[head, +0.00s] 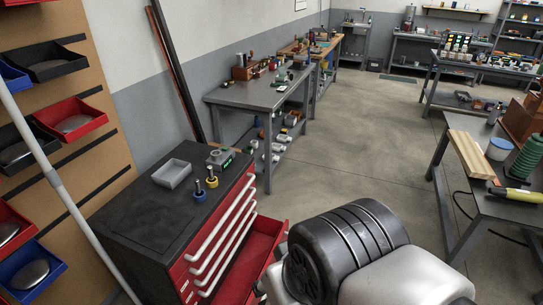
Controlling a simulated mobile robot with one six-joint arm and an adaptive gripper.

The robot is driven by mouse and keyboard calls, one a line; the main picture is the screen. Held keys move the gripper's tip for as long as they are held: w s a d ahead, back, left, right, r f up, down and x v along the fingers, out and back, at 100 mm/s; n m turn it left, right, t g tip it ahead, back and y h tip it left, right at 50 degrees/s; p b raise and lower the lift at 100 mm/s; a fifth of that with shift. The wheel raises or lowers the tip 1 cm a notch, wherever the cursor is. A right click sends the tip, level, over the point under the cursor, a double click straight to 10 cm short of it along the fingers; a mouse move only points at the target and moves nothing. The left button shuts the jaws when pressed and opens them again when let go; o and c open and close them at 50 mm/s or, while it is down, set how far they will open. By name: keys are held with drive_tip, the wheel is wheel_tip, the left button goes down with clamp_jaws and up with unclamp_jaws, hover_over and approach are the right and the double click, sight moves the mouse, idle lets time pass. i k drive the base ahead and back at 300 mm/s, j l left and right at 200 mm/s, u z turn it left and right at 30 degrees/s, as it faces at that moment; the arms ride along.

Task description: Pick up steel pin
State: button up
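I cannot make out a separate loose steel pin in the head view. Two small upright pieces stand on the dark top of the red tool cabinet (135,205): one with a blue base (200,194) and one with a yellow base (212,182). Each has a narrow metallic stem; I cannot tell whether either is the steel pin. A grey open tray (172,174) sits to their left and looks empty. Behind them is a small grey device with a green display (220,158). My arm fills the bottom middle, and my gripper is not in view.
A red drawer (262,250) stands open low on the cabinet, close to my arm. A grey workbench (255,94) with tools stands behind. Another bench (480,200) is at the right. Bins hang on the left wall panel. The floor (345,150) between is clear.

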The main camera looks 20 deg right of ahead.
sight(212, 176)
drive_tip(key=i+l+u, duration=0.15)
drive_tip(key=i+l, duration=0.55)
drive_tip(key=i+l+u, duration=0.15)
drive_tip(key=i+l, duration=0.5)
drive_tip(key=l, duration=0.15)
